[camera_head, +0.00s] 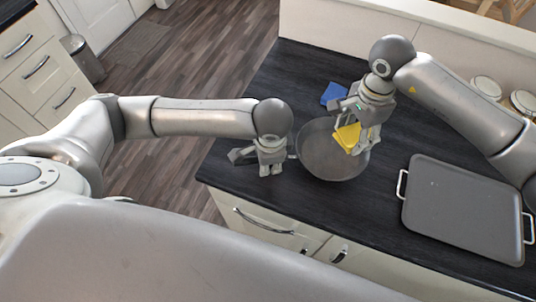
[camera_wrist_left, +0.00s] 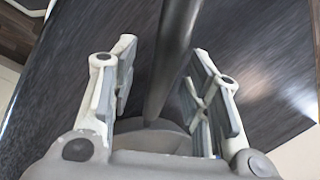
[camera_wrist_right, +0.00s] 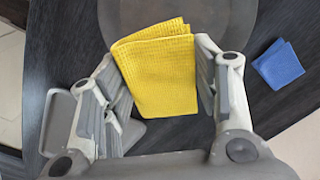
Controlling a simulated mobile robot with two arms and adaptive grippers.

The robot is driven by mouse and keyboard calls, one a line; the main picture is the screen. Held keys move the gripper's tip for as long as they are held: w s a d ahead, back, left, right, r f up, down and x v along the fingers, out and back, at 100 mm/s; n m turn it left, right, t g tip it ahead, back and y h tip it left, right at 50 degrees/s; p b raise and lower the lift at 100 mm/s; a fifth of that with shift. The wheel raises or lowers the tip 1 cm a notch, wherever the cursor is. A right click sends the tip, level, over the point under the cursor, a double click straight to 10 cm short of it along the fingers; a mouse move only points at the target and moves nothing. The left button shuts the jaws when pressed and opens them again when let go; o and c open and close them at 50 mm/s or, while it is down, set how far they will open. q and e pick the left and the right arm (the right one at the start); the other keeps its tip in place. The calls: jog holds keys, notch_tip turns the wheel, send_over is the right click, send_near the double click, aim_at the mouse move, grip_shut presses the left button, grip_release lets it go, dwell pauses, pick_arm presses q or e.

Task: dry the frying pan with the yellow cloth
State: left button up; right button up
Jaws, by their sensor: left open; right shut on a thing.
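The grey frying pan (camera_head: 322,168) sits on the dark countertop, its bowl facing up. My right gripper (camera_head: 357,140) is shut on the folded yellow cloth (camera_head: 346,135) and holds it over the pan's far right part. In the right wrist view the cloth (camera_wrist_right: 160,70) hangs between the fingers, with the pan (camera_wrist_right: 175,15) beyond it; I cannot tell whether they touch. My left gripper (camera_head: 262,165) is open at the pan's left side. In the left wrist view the dark pan handle (camera_wrist_left: 174,50) runs between its spread fingers; most of the handle is hidden in the head view.
A folded blue cloth (camera_head: 334,94) lies on the counter behind the pan. A large grey tray with white handles (camera_head: 462,210) lies to the right. White-lidded jars (camera_head: 486,87) stand at the back right. The counter's front edge is close to my left gripper.

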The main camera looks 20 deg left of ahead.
pick_arm(q)
grip_shut()
pick_arm(e)
jog(key=n, duration=0.2)
send_over(328, 154)
notch_tip(328, 154, down, 2)
jog(key=shift+a+f, duration=0.1)
jog(key=shift+f, duration=0.05)
jog(key=shift+s+f, duration=0.1)
jog(key=shift+f, duration=2.95)
jog(key=shift+f, duration=0.8)
